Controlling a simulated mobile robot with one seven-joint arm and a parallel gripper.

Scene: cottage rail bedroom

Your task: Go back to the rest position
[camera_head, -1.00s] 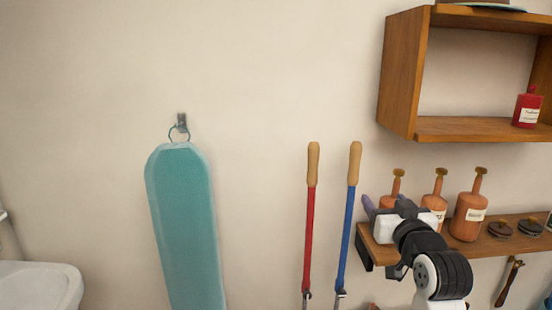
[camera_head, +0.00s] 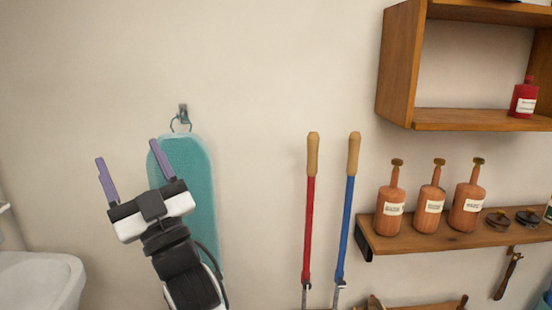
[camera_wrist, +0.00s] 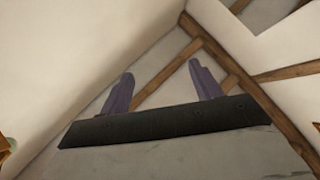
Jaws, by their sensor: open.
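My gripper (camera_head: 132,172) is at the left of the head view, raised, with its two purple fingers spread apart and pointing up. Nothing is between them. It is in front of the teal ironing board (camera_head: 190,165), and my arm covers part of the board's left side and lower part. In the wrist view the gripper's fingers (camera_wrist: 163,88) are also apart and empty, with pale wall or ceiling surfaces and wooden beams beyond them.
Right of the arm, a red-handled tool (camera_head: 308,225) and a blue-handled tool (camera_head: 347,225) stand against the wall. A wooden shelf (camera_head: 440,240) holds several brown bottles, and a wooden box shelf (camera_head: 395,70) is above it. A white basin (camera_head: 40,280) is at lower left.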

